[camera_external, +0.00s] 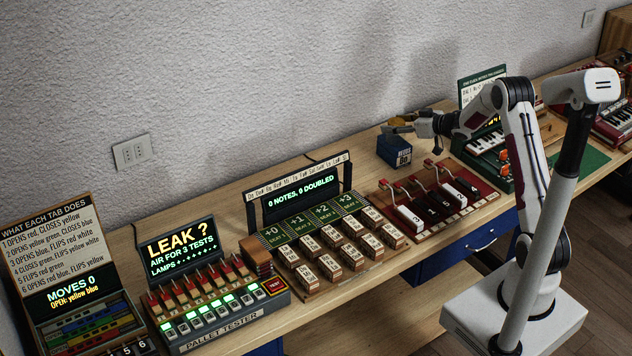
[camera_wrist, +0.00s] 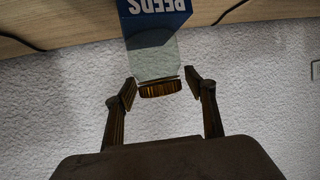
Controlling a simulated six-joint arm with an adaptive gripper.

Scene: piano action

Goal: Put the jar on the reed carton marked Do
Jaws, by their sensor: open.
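The dark blue reed carton (camera_external: 394,151) marked "Do" stands on the bench near the wall; its REEDS face (camera_wrist: 156,20) shows upside down in the wrist view. The jar has a clear glass body (camera_wrist: 155,60) and an amber-brown ribbed lid (camera_wrist: 160,89). In the wrist view its base end meets the carton, and it appears upright on the carton's top. My gripper (camera_external: 396,124) is just above the carton. Its fingers are open, one on each side of the lid, with a small gap visible. In the external view the jar is small and hard to make out.
A rack with red hooks and numbered blocks (camera_external: 438,203) stands in front of the carton. A green keyboard unit (camera_external: 490,140) is to its right. The notes display (camera_external: 300,190) stands to the left. The bench by the wall left of the carton is clear.

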